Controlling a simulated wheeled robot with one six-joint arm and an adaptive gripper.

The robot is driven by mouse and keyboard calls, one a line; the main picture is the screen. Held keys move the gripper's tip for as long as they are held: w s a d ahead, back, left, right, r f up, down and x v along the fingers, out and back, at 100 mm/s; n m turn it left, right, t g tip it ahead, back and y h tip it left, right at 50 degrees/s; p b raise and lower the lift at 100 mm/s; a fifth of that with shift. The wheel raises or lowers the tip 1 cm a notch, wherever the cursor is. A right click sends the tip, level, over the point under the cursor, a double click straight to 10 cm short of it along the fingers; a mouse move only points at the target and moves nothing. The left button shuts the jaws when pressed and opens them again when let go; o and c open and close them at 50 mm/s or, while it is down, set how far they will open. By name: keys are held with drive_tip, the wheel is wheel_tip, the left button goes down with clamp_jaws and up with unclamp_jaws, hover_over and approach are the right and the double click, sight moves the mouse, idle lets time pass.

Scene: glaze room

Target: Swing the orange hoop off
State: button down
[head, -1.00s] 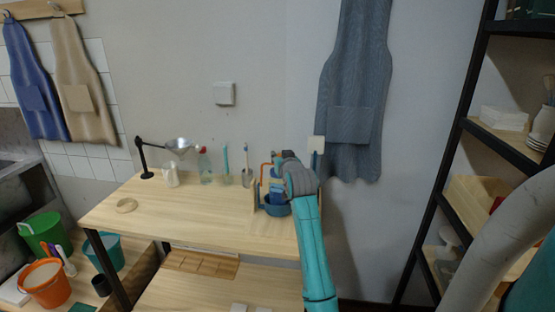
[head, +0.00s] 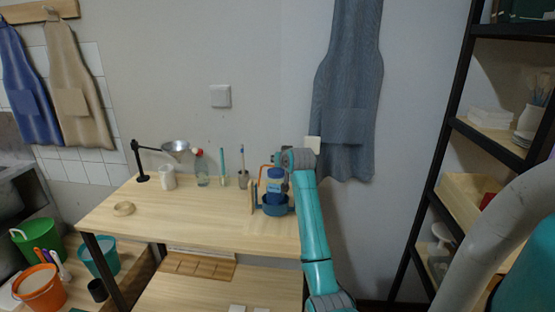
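The orange hoop (head: 262,168) is a thin orange bar that shows at the right end of the table, left of a blue jar (head: 275,187). Part of it is hidden behind the jar and my wrist. The jar has a dark blue lid and stands in a round blue holder (head: 275,209) with a wooden upright on its left. My arm reaches in from the lower right, and my gripper (head: 281,160) is just above and behind the jar's lid. Its fingers are mostly hidden by my grey wrist, so I cannot tell whether they touch the hoop.
Several slim bottles and tools, including a clear bottle (head: 202,170), stand along the table's back edge. The table's middle is clear. A black shelf (head: 440,150) stands right.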

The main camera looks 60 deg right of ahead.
drive_tip(key=shift+d+f+y, duration=0.3)
drive_tip(key=shift+f+y, duration=0.1)
drive_tip(key=shift+f, duration=0.05)
drive_tip(key=shift+f+g, duration=0.15)
drive_tip(key=shift+g, duration=0.15)
drive_tip(key=c, duration=0.9)
unclamp_jaws()
drive_tip(key=shift+c, duration=0.2)
drive_tip(key=shift+s+a+r, duration=0.15)
drive_tip(key=shift+r, duration=0.1)
drive_tip(key=v, duration=1.1)
drive_tip(key=shift+s, duration=0.25)
drive_tip(key=shift+a, duration=0.1)
